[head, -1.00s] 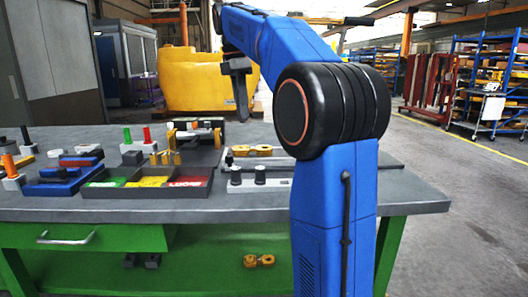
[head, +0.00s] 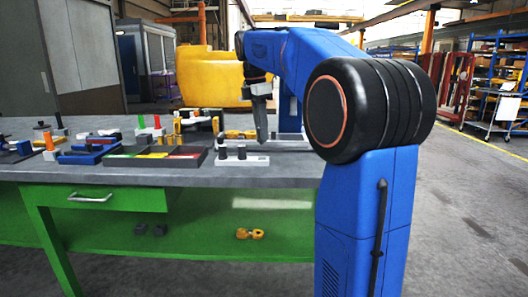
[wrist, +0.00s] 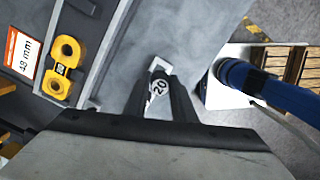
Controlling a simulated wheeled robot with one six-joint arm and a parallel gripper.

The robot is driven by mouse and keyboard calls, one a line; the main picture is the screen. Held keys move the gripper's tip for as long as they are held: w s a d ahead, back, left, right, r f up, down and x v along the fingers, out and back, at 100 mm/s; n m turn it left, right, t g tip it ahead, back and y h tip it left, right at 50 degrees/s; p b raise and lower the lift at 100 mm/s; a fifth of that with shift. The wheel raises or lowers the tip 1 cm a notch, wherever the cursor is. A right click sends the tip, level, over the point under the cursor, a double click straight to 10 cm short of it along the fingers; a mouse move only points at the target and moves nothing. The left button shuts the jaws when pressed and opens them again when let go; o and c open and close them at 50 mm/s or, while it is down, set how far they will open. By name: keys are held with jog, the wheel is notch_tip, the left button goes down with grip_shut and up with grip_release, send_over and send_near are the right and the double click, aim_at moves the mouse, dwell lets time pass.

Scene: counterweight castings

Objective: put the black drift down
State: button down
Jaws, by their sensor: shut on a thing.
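My gripper (head: 261,115) points down over the right part of the grey bench top, behind the light block with two black knobs. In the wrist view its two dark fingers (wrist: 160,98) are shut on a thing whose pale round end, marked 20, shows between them. I take this to be the black drift (wrist: 159,87); the fingers hide most of its body. A small white patch (wrist: 160,64) shows just beyond the fingertips over the grey surface. I cannot tell whether the drift touches the bench.
The light block (head: 242,159) with black knobs stands near the bench's front edge. A sorting tray (head: 155,157) with green, yellow and red sections lies left of it. A yellow casting (wrist: 63,68) sits beside a 48 mm label (wrist: 23,53). Grey surface ahead of the fingers looks mostly clear.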

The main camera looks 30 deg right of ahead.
jog(key=shift+f, duration=2.9)
jog(key=shift+f, duration=0.2)
jog(key=c, duration=1.5)
grip_release()
jog(key=shift+r, duration=0.1)
jog(key=r, duration=0.4)
jog(key=a+r, duration=0.1)
jog(key=r, duration=0.7)
jog(key=shift+w+a, duration=0.15)
jog(key=shift+a, duration=0.05)
